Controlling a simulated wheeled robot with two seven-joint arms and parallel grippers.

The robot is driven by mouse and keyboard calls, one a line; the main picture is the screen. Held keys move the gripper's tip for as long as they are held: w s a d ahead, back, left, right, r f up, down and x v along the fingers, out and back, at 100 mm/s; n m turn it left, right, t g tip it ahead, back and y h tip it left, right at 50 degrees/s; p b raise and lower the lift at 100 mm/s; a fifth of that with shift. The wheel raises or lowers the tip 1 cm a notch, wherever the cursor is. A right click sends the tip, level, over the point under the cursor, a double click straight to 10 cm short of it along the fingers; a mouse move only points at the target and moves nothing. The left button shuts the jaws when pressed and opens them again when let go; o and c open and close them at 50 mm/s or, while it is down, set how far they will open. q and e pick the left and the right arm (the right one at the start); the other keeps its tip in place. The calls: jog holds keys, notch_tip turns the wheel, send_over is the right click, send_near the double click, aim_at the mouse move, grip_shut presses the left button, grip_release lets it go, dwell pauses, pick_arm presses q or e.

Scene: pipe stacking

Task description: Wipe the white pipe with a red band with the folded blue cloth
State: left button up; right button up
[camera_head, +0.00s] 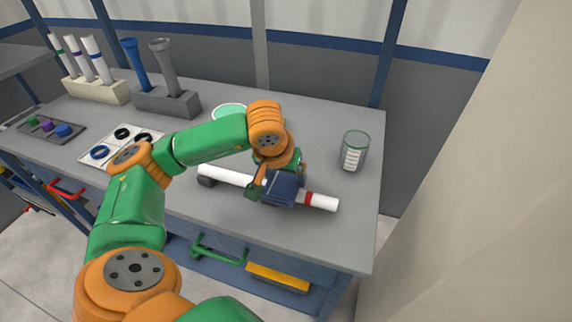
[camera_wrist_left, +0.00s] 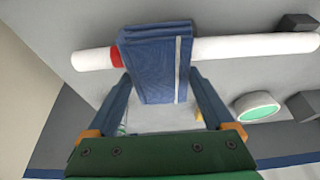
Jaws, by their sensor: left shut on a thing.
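The white pipe with a red band (camera_head: 323,203) lies across the front right of the table, its red band near the right end. It also shows in the left wrist view (camera_wrist_left: 235,48). The folded blue cloth (camera_head: 283,189) is at the pipe, beside the red band, and hides part of the pipe. In the left wrist view the cloth (camera_wrist_left: 155,65) covers the pipe and has a pale stripe. My left gripper (camera_head: 278,183) is shut on the cloth, its fingers on either side of it. My right gripper is not in view.
A clear beaker (camera_head: 354,151) stands right of the pipe. A round green-topped dish (camera_head: 229,111) sits behind my arm. A ring board (camera_head: 112,145) lies left.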

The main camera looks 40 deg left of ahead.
pick_arm(q)
jog(key=r, duration=0.1)
jog(key=r+p, duration=0.1)
jog(key=r, duration=0.1)
jog(key=shift+s+a+r+p, duration=0.2)
jog(key=shift+a+p, duration=0.1)
jog(key=shift+p, duration=0.1)
jog(key=shift+w+r+p, duration=0.1)
jog(key=shift+r+p, duration=1.3)
jog(key=shift+r, duration=0.45)
jog(key=shift+d, duration=0.1)
